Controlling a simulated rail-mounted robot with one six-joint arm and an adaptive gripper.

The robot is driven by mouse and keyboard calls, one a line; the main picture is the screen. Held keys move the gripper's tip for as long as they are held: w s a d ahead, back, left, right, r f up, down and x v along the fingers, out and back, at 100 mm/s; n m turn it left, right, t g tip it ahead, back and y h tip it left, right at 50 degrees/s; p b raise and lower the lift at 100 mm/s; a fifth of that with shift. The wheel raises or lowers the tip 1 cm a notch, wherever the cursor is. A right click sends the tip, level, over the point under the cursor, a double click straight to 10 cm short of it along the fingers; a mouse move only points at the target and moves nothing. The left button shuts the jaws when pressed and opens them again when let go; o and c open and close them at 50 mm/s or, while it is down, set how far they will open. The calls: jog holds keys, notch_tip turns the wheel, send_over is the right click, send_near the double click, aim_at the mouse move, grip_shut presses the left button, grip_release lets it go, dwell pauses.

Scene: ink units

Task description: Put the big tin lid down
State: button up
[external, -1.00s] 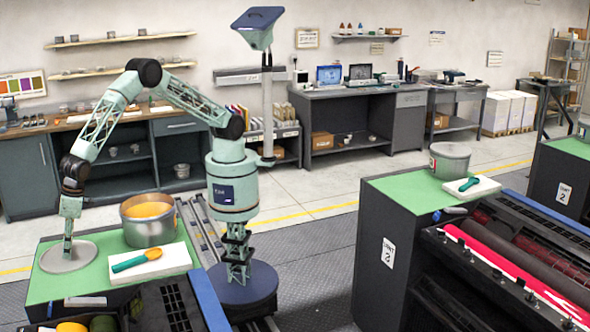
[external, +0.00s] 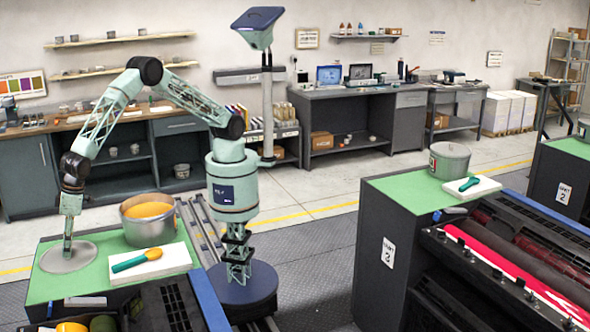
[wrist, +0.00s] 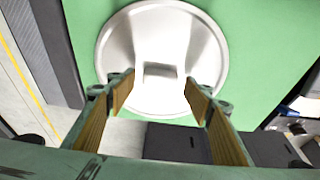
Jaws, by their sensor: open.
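The big tin lid (external: 52,261) is a round grey metal disc lying flat on the green top at the left in the external view. In the wrist view the lid (wrist: 160,25) fills the upper middle, with a small block-like handle (wrist: 160,72) at its centre. My gripper (external: 68,254) points straight down over the middle of the lid. In the wrist view my gripper (wrist: 160,92) is open, its two wood-coloured fingers apart on either side of the handle, with a gap showing on each side. The big tin (external: 147,228), open and holding orange ink, stands right of the lid.
A white slab (external: 170,265) with a green-handled orange spatula (external: 136,260) lies in front of the tin. Bare green surface (external: 42,289) shows in front of the lid. A second unit with a grey pot (external: 450,161) stands to the right.

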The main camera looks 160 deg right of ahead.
aim_at(77, 254)
jog(key=v, duration=1.1)
jog(key=shift+b, duration=0.4)
